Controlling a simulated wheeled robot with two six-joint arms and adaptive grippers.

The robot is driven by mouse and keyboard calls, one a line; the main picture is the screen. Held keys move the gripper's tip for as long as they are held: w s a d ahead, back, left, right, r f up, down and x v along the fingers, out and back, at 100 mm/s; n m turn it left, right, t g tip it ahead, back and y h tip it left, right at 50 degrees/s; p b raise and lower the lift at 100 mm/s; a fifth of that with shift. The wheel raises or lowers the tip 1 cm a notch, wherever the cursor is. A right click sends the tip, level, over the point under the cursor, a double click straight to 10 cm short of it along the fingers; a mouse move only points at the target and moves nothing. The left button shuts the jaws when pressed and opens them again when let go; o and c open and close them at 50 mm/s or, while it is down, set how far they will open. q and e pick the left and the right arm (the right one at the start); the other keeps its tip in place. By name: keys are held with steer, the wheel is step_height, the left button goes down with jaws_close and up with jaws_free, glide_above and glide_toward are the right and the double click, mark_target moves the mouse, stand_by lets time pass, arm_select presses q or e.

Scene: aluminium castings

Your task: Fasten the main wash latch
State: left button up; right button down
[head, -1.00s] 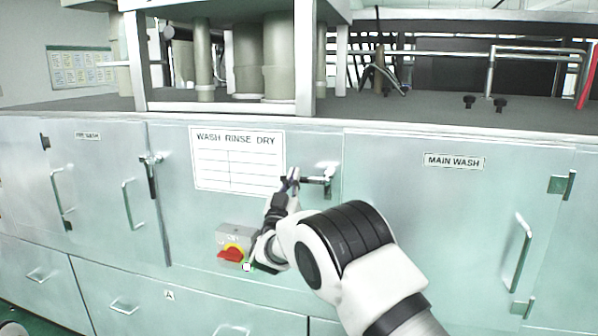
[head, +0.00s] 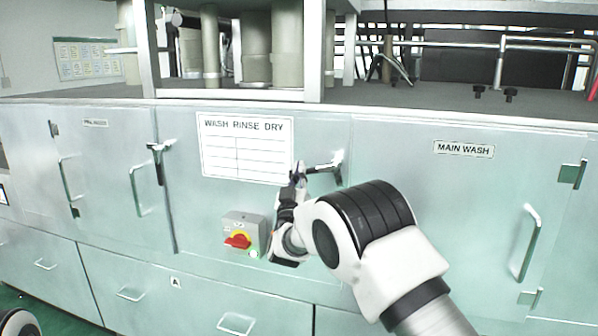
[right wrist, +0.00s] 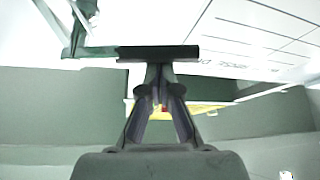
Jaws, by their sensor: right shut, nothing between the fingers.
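The main wash latch (head: 326,167) is on the panel left of the main wash door (head: 430,210). Its dark handle points left, roughly level, with a small tilt. My right gripper (head: 298,180) is shut and empty at the handle's left end. In the right wrist view, the dark handle bar (right wrist: 158,53) lies across just beyond the closed fingertips (right wrist: 157,78). I cannot tell whether they touch it. The latch's mount shows at upper left in that view. My left gripper is not in view.
A white wash-rinse-dry chart (head: 245,148) is left of the latch. The pre-wash latch (head: 157,162) has its handle hanging down. The main wash door handle (head: 527,243) stands far right.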

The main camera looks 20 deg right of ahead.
steer(key=s+d+f+n+g+y, duration=0.1)
steer(key=d+f+n+y, duration=0.1)
steer(key=n, duration=0.4)
steer(key=s+d+f+n+g+y+b, duration=0.1)
steer(key=d+f+n+y, duration=0.1)
steer(key=n+y, duration=0.2)
steer(key=s+d+f+n+g+y, duration=0.1)
steer(key=s+f+n+y, duration=0.1)
steer(key=n, duration=0.5)
steer(key=shift+d+f+n+y, duration=0.4)
steer(key=shift+f, duration=0.1)
steer(key=shift+w+a, duration=0.1)
